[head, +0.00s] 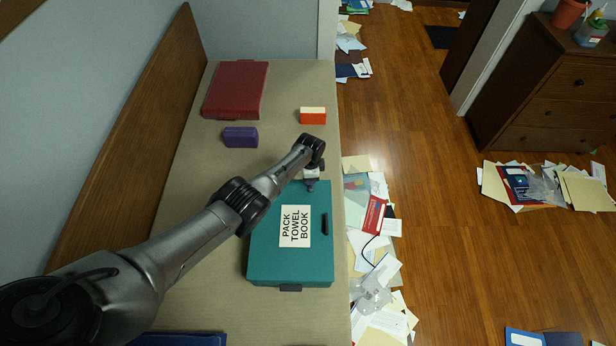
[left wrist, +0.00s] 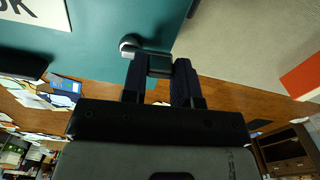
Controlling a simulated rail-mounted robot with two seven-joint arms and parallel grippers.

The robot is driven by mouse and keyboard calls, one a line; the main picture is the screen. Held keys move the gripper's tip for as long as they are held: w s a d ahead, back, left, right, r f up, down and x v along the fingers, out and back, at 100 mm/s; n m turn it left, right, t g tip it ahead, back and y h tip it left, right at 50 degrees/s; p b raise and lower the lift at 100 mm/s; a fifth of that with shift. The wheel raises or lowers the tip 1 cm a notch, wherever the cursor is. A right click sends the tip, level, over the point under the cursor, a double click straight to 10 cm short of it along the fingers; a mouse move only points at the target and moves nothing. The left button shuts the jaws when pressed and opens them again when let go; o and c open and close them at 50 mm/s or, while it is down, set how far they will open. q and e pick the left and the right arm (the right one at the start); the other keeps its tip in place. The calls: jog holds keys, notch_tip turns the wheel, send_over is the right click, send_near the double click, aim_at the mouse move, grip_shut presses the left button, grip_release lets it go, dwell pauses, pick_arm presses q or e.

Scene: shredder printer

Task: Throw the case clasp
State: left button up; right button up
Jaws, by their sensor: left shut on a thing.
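The teal case (head: 262,250) lies closed on the bench, with a white label reading "PACK TOWEL BOOK" (head: 295,226). A dark handle (head: 326,224) shows near its right side, and a dark clasp (head: 290,288) sits on its near edge. My left gripper (head: 311,183) is at the far edge of the case. In the left wrist view its fingers (left wrist: 159,68) are shut on a small dark clasp (left wrist: 160,64) at the edge of the teal case (left wrist: 95,35). A rounded grey piece (left wrist: 130,43) is beside the fingers. My right gripper is out of view.
A red case (head: 236,90), a purple block (head: 240,137) and an orange-and-cream block (head: 312,116) are farther back on the bench (head: 190,170). A blue item (head: 180,339) is at the near edge. Papers (head: 385,285) litter the floor to the right.

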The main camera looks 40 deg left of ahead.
pick_arm(q)
jog(key=shift+w+d+m, duration=0.1)
jog(key=shift+d+m, duration=0.05)
jog(key=shift+m, duration=0.35)
dwell(0.3)
jog(key=o, duration=0.9)
jog(key=shift+r, duration=0.15)
jog(key=shift+r+p, duration=3.6)
jog(key=shift+r, duration=3.15)
